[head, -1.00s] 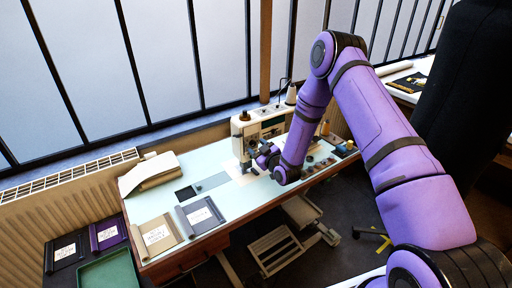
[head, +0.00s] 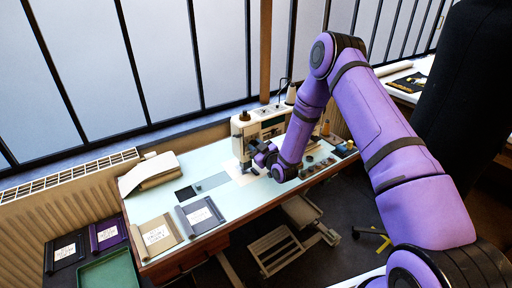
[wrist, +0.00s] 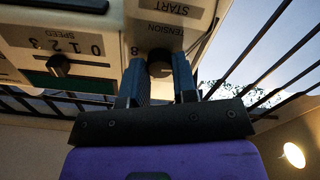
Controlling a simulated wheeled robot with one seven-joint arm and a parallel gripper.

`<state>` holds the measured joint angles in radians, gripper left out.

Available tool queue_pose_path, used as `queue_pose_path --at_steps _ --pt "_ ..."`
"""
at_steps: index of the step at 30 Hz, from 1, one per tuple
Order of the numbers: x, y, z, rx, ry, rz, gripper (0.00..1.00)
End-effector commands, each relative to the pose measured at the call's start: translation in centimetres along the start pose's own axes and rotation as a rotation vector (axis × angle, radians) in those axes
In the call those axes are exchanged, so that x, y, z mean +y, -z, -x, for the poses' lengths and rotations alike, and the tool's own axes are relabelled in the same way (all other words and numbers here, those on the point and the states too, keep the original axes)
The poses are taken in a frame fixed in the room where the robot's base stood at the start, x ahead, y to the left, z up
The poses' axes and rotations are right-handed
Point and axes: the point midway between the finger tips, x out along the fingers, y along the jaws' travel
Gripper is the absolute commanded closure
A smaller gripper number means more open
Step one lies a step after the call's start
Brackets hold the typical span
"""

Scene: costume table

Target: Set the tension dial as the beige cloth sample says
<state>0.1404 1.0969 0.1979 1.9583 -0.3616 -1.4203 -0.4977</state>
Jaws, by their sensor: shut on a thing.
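The sewing machine (head: 262,128) stands on the pale table by the window. In the wrist view its body (wrist: 110,35) fills the upper left, and its dark round tension dial (wrist: 159,66) sits below the word TENSION. My gripper (wrist: 158,78) has a finger on each side of this dial and is shut on it; the dial's pointer is not readable. In the head view my gripper (head: 262,156) is at the front of the machine. The beige cloth sample (head: 158,235) lies with a white written card at the table's front left; its writing is too small to read.
A grey cloth sample (head: 200,215) lies beside the beige one. Black (head: 65,250) and purple (head: 107,234) samples and a green tray (head: 108,272) are lower left. The speed knob (wrist: 58,65) is left of the dial. Small items (head: 318,165) lie right of the machine.

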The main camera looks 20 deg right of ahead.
Motion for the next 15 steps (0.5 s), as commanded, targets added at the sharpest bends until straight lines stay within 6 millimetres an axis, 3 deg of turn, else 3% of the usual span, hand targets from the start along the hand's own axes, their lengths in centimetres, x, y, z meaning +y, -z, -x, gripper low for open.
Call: queue_pose_path --at_steps 15 --pt "0.04 0.00 0.02 0.000 -0.001 -0.358 0.97"
